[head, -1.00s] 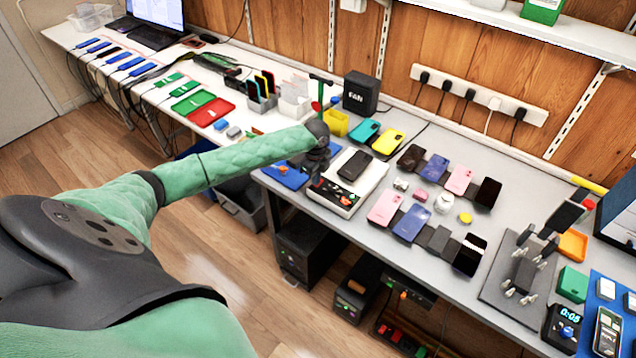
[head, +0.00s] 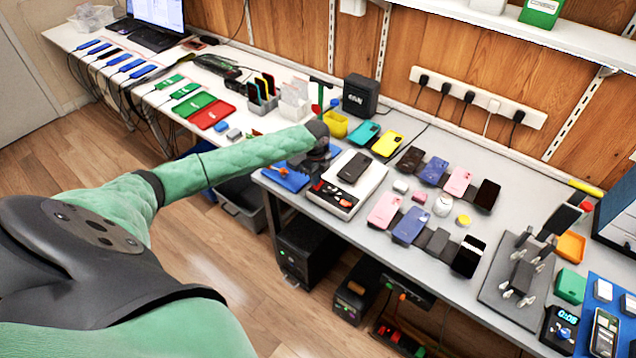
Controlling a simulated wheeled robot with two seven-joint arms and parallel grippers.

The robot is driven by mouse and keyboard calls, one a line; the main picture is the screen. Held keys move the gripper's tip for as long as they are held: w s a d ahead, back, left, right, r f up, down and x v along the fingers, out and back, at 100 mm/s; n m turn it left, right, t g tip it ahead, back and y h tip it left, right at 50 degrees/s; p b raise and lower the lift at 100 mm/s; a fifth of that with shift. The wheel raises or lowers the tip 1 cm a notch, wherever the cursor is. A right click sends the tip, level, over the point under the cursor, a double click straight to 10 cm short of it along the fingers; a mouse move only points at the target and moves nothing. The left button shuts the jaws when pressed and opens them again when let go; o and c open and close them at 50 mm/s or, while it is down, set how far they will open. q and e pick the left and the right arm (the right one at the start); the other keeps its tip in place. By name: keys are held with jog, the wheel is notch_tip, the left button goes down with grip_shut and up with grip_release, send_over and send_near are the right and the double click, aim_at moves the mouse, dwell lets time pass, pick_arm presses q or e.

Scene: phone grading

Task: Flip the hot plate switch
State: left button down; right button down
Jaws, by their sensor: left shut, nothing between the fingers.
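The hot plate (head: 370,186) is a white box with a pale flat top and a dark front panel (head: 332,196) that carries a red part. A dark phone (head: 354,167) lies on its top. My left arm reaches in from the left, and my left gripper (head: 314,172) points down at the left end of the front panel. It is shut and holds nothing. Its fingertips are small and dark here, so I cannot tell whether they touch the panel. The switch itself is too small to make out clearly. My right gripper is not in view.
A blue mat (head: 286,177) lies just left of the hot plate. A yellow bin (head: 334,124) and a black fan box (head: 360,95) stand behind it. Several phones lie to its right, including a pink one (head: 384,210). A grey phone stand (head: 520,275) is farther right.

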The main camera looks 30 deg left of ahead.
pick_arm(q)
notch_tip(320, 180, up, 5)
jog(key=p, duration=0.4)
jog(key=shift+r, duration=0.2)
dwell(0.5)
